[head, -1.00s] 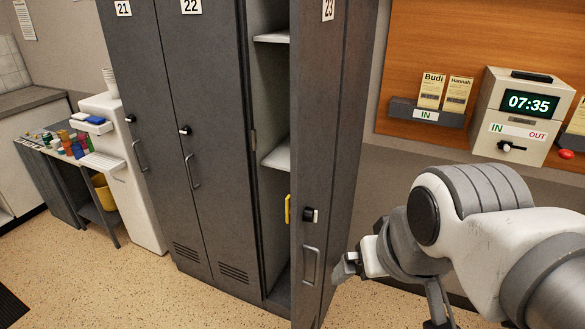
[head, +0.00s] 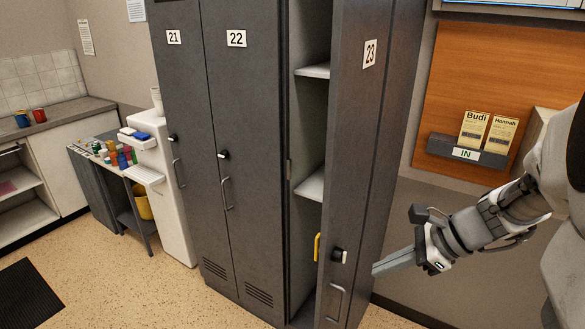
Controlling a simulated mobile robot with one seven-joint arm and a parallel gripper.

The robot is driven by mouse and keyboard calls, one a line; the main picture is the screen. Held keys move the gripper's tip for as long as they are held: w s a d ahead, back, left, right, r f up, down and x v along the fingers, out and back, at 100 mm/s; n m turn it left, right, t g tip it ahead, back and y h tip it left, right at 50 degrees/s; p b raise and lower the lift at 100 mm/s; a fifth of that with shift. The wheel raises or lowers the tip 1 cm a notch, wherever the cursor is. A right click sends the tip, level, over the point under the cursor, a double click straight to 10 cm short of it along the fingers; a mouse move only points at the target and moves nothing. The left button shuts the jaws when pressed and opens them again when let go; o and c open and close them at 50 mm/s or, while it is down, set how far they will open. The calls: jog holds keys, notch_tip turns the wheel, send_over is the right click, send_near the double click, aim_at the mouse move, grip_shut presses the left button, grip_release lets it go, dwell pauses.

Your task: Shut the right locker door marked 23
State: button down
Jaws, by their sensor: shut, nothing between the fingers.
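The right locker door marked 23 (head: 365,130) stands ajar, swung out toward me, with its outer face turned to the right. Its black knob (head: 338,256) and grey pull handle (head: 335,302) are low on that face. The open locker's inside, with pale shelves (head: 312,186), shows to the left of the door. My gripper (head: 376,270) is shut and empty. Its tips point left, just right of the door beside the knob. I cannot tell whether they touch the door.
Lockers 21 (head: 180,110) and 22 (head: 240,130) are shut, left of the open one. A yellow thing (head: 317,246) shows at the opening's edge. An orange board (head: 450,100) with a card rack (head: 465,152) is on the wall at right.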

jog(key=w+d+m, duration=0.2)
jog(key=m, duration=0.1)
send_near(326, 270)
jog(key=shift+t, duration=0.4)
jog(key=x, duration=0.3)
jog(key=f+x, duration=0.1)
jog(key=x, duration=0.1)
jog(key=shift+s+d+f, duration=0.1)
jog(key=shift+s+f, duration=0.05)
jog(key=shift+s, duration=0.15)
jog(key=shift+w+a, duration=0.25)
jog(key=shift+a, duration=0.05)
jog(key=shift+a, duration=0.1)
